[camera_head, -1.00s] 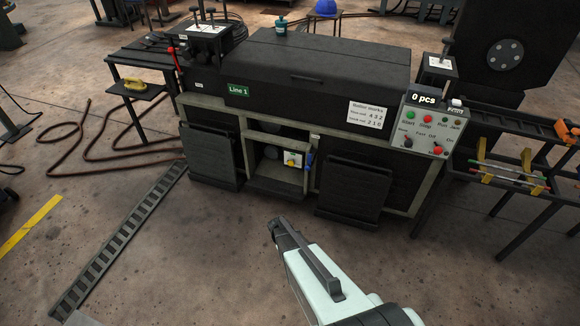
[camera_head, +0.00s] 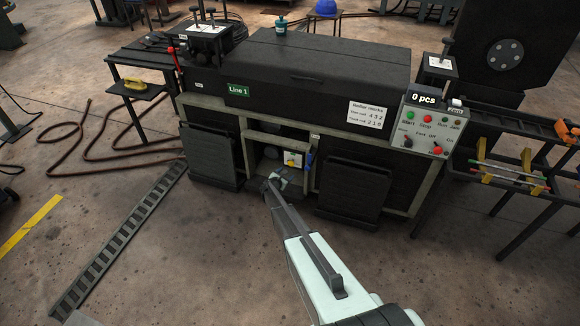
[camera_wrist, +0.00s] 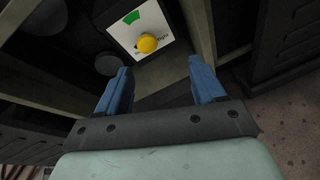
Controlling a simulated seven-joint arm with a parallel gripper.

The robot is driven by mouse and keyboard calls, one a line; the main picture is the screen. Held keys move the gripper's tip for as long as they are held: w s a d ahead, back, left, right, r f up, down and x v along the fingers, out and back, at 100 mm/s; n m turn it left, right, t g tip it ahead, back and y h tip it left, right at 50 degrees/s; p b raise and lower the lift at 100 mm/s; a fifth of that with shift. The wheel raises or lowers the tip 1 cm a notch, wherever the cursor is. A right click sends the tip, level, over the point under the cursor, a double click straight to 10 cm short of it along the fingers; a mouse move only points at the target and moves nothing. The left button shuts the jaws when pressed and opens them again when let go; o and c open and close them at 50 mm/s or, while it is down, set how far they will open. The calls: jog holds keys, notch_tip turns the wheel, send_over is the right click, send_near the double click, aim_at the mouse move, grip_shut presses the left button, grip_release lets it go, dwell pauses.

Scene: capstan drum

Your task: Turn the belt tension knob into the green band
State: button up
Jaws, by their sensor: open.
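The belt tension knob is a round yellow knob (camera_wrist: 147,43) on a white plate (camera_wrist: 152,22) inside the open bay of the machine. A green band (camera_wrist: 131,17) shows on the plate, up and left of the knob. In the head view the plate (camera_head: 293,158) is small, and the pointer's setting is too small to tell. My gripper (camera_wrist: 160,82) is open and empty, with its two blue fingers apart. The knob lies beyond the fingertips, between their lines and a little left of centre, not touched. In the head view my gripper (camera_head: 276,178) is at the bay's front opening.
The bay has a frame with side posts (camera_head: 244,150) and a dark panel (camera_head: 355,188) on its right. Dark round parts (camera_wrist: 109,63) sit left of the plate.

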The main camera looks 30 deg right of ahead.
aim_at(290, 165)
jog(key=n, duration=0.2)
jog(key=w+a+n+y, duration=0.1)
jog(key=n, duration=0.1)
jog(key=shift+w+a+f+t, duration=0.1)
jog(key=shift+w+f+t, duration=0.05)
jog(key=shift+t, duration=0.25)
jog(key=x, duration=1.3)
jog(key=shift+w+f, duration=0.1)
jog(key=shift+w, duration=0.15)
jog(key=c, duration=1)
